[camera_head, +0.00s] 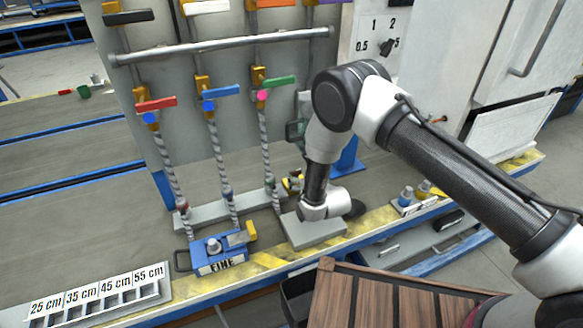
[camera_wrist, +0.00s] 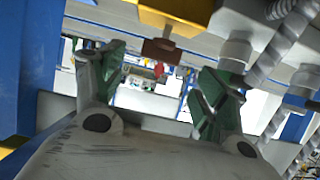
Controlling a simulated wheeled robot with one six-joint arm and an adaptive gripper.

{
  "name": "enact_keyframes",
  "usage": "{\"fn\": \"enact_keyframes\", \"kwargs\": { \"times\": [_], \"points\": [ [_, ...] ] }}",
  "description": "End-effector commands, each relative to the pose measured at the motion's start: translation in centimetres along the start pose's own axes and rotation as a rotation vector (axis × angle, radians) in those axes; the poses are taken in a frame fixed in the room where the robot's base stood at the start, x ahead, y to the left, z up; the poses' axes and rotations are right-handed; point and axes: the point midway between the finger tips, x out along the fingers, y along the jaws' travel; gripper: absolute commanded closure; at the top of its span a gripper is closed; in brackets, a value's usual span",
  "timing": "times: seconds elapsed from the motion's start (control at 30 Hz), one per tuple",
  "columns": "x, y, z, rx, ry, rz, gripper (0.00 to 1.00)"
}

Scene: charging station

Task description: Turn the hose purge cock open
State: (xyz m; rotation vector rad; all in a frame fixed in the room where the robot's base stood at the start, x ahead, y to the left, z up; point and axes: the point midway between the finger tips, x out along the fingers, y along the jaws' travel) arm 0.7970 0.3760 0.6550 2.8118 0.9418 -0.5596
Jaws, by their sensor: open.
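In the wrist view my gripper (camera_wrist: 163,82) is open, with its two green-padded fingers apart and nothing between them. A yellow fitting (camera_wrist: 178,14) with a small brown-red handle (camera_wrist: 160,50) shows just above and beyond the fingertips; it may be the purge cock, but I cannot tell for sure. The handle appears in the gap between the fingers, not gripped. In the head view a small yellow fitting (camera_head: 292,183) shows beside my wrist, partly hidden by it.
Braided hoses hang from valves with red (camera_head: 156,104), blue (camera_head: 221,92) and green (camera_head: 279,82) handles. A blue block marked FINE (camera_head: 219,262) and a length gauge (camera_head: 95,296) stand along the front edge. A blue post (camera_wrist: 28,75) is close on the left in the wrist view.

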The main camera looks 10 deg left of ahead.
Motion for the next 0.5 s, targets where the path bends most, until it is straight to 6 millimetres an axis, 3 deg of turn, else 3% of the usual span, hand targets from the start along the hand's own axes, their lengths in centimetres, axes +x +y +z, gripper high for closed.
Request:
{"fn": "enact_keyframes", "kwargs": {
  "times": [0.3,0.5],
  "points": [
    [5.2,0.1,0.0,0.000,0.002,0.001,0.27],
    [6.9,0.1,0.0,0.000,0.000,0.000,0.27]
  ]
}}
